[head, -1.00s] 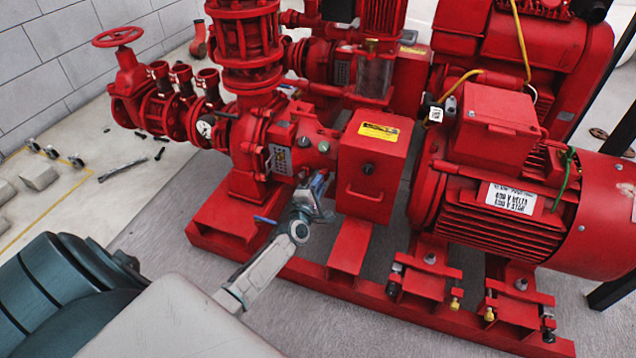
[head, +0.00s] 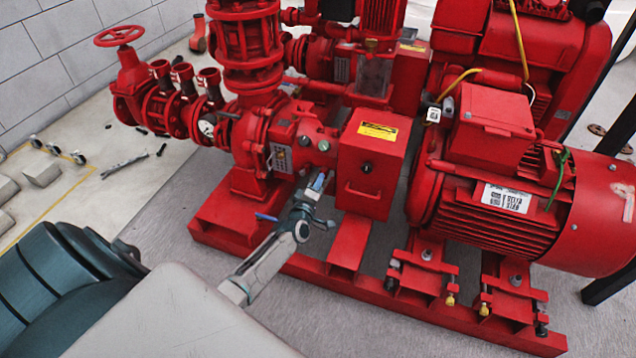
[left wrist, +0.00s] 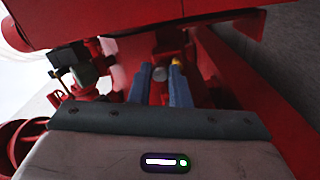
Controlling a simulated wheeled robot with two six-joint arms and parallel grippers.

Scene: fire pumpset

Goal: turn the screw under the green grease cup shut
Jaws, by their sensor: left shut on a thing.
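My left gripper (head: 318,184) reaches in from the lower left to the side of the red pump's bearing housing (head: 310,142), left of the red guard box. In the left wrist view, its two blue fingers (left wrist: 160,88) point away from me, with a small grey round piece (left wrist: 159,73) between them. The fingers are shut on this piece, which I take to be the screw. I cannot make out the green grease cup in either view. My right gripper is not in view.
The red guard box (head: 374,160) with a yellow label stands just right of my gripper. The red base frame (head: 345,245) runs below it. A large red motor (head: 490,210) sits further right. The grey floor in front of the frame is clear.

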